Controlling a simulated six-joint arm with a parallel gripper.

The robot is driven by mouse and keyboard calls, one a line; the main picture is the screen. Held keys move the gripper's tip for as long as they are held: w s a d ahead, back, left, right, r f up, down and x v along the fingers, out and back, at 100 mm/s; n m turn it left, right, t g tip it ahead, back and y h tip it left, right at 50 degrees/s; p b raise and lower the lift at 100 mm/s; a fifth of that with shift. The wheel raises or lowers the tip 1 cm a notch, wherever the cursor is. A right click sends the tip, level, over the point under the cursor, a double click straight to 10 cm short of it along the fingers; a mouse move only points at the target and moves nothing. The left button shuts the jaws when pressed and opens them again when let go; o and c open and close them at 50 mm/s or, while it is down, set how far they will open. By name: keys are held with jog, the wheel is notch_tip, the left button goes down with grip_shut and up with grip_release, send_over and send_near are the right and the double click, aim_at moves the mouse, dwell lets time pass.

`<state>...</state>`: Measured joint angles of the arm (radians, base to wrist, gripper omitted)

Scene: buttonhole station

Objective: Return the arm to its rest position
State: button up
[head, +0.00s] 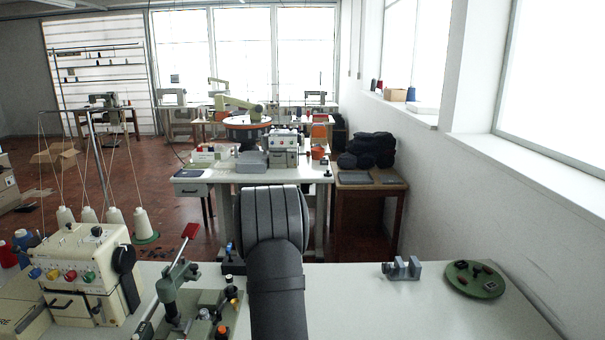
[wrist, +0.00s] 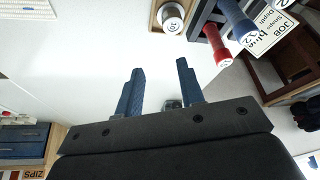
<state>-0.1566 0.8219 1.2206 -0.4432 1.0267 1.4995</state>
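My gripper (wrist: 159,82) shows in the wrist view with its two blue fingers apart. A pale surface shows between the fingertips and nothing is held there. A small grey thing (wrist: 173,104) shows between the finger bases, too small to name. In the head view a dark arm link, which appears to be mine, rises from the bottom middle to a wide ribbed part, and my gripper cannot be seen there.
The white table (head: 350,310) carries a cream sewing machine (head: 88,272) at left, a red-handled lever device (head: 178,285), a grey bracket (head: 402,268) and a green round dish (head: 474,280). The wrist view shows red (wrist: 216,45) and blue (wrist: 237,22) spools and a job card (wrist: 270,33).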

jog(key=a+f, duration=0.1)
jog(key=a, duration=0.1)
jog(key=w+a+f, duration=0.1)
jog(key=a, duration=0.1)
jog(key=w+a+f, duration=0.1)
jog(key=f, duration=0.1)
jog(key=shift+w+a, duration=0.2)
jog(key=shift+a, duration=0.2)
jog(key=shift+w+a+f, duration=0.15)
jog(key=shift+a+f, duration=0.1)
jog(key=shift+f, duration=0.3)
dwell(0.4)
